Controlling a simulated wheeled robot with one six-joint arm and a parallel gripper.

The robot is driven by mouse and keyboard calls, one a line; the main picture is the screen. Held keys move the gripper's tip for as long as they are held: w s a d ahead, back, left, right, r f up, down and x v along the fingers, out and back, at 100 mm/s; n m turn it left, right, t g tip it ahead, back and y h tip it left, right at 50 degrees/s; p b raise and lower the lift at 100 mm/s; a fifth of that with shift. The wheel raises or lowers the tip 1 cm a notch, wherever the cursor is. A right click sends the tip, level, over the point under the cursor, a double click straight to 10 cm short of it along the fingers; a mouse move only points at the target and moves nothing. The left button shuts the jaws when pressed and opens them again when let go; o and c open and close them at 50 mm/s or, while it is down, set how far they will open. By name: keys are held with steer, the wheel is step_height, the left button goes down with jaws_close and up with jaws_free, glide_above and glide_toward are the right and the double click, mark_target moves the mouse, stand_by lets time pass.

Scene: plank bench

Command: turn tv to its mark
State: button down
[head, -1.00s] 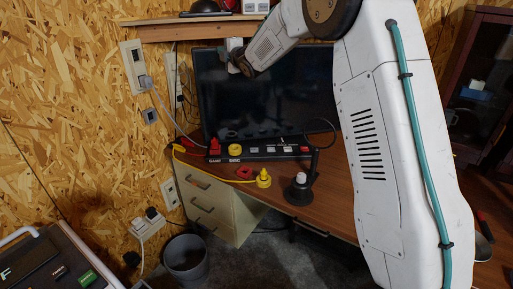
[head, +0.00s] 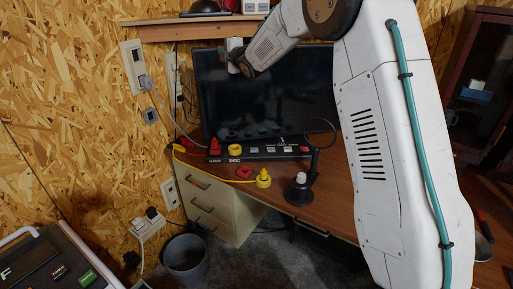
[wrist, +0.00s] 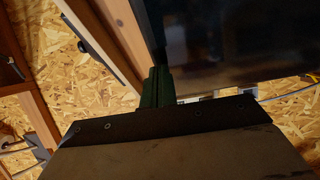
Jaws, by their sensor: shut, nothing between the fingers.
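The tv (head: 275,95) is a wide black flat screen standing at the back of the desk. My arm hides its upper right part. My gripper (head: 246,70) is at the tv's upper left area in the head view. In the wrist view, the dark fingers of my gripper (wrist: 158,84) are together and empty, beside the tv's dark edge (wrist: 215,45). I cannot tell whether they touch it. I cannot make out the mark in either view.
A black switch strip (head: 270,152) with red and yellow parts lies in front of the tv. A yellow plug (head: 263,178), a red ring (head: 244,172) and a black joystick (head: 300,189) are on the desk (head: 330,205). A wooden shelf (head: 190,31) is above.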

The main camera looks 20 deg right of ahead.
steer(key=shift+w+d, duration=0.15)
steer(key=shift+w, duration=0.65)
steer(key=shift+w+d, duration=0.1)
steer(key=shift+w, duration=0.65)
stand_by(1.2)
steer(key=s+a, duration=0.1)
steer(key=s, duration=0.8)
steer(key=shift+a, duration=0.3)
stand_by(0.5)
